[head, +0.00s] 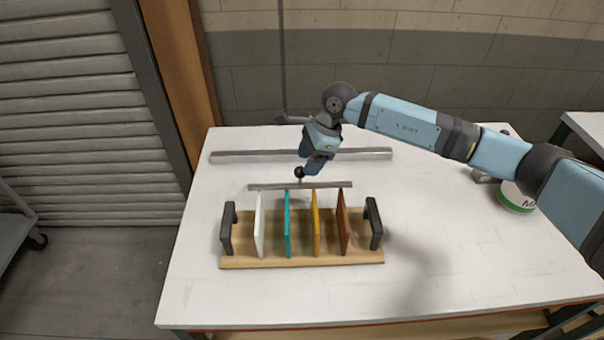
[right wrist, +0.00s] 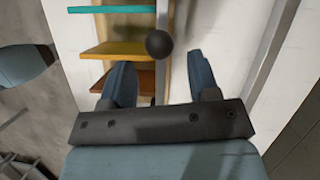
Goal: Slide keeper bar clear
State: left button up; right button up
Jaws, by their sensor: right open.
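The keeper bar (head: 262,187) is a thin grey bar along the back of the rack, behind the upright panels. A black ball knob (head: 299,172) stands up from it. The knob also shows in the right wrist view (right wrist: 159,43), with the bar (right wrist: 162,14) running past it. My right gripper (head: 309,166) is open and empty, above and close to the knob. In the right wrist view the knob appears between and just beyond the fingertips (right wrist: 161,62). Contact cannot be told. My left gripper is out of view.
The wooden rack (head: 300,262) holds white, teal, yellow and brown panels between two black handles (head: 228,230). A long grey rail (head: 235,157) lies behind on the white table (head: 200,270). A labelled can (head: 514,197) stands at right, partly hidden by my arm. The front left tabletop is clear.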

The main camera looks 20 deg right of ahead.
pick_arm(q)
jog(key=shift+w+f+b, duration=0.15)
jog(key=shift+b, duration=0.2)
pick_arm(e)
jog(key=v, duration=0.8)
jog(key=shift+f, duration=0.1)
